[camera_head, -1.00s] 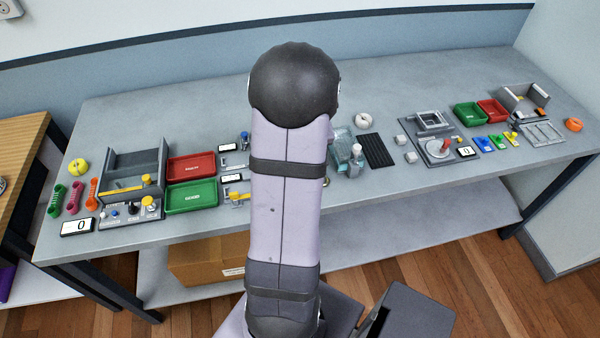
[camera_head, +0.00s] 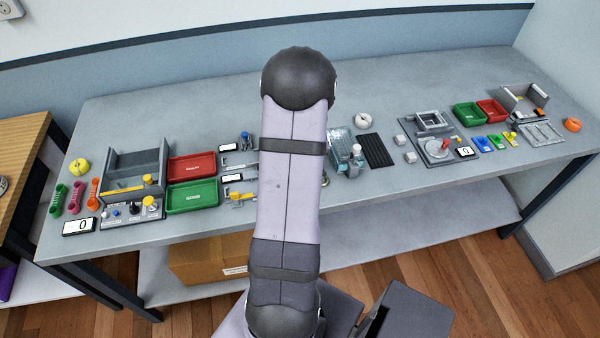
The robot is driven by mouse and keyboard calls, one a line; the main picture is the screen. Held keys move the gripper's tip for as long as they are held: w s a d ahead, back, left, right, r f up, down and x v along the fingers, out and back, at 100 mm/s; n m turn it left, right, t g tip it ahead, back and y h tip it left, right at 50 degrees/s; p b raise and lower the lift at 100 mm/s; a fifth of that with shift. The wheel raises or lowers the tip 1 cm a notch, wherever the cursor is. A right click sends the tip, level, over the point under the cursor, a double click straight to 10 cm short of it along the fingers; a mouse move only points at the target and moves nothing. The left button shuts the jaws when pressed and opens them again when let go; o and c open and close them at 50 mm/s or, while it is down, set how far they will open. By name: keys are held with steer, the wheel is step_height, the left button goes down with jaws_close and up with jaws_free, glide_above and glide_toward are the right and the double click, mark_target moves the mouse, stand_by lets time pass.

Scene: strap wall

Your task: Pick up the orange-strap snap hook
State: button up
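No snap hook on an orange strap can be made out for certain. A small elongated orange item (camera_head: 93,194) lies at the left end of the grey workbench, beside a pink one and a green one. It is too small to tell whether it is a strap or a hook. An orange ring-shaped item (camera_head: 573,125) lies at the far right end of the bench. My arm fills the middle of the view and hides part of the bench. My gripper is not in view.
The grey bench (camera_head: 210,118) carries a red tray (camera_head: 192,167), a green tray (camera_head: 192,196) and a grey open fixture (camera_head: 135,160) on the left. Grey fixtures and small bins stand on the right. The back strip of the bench is mostly clear.

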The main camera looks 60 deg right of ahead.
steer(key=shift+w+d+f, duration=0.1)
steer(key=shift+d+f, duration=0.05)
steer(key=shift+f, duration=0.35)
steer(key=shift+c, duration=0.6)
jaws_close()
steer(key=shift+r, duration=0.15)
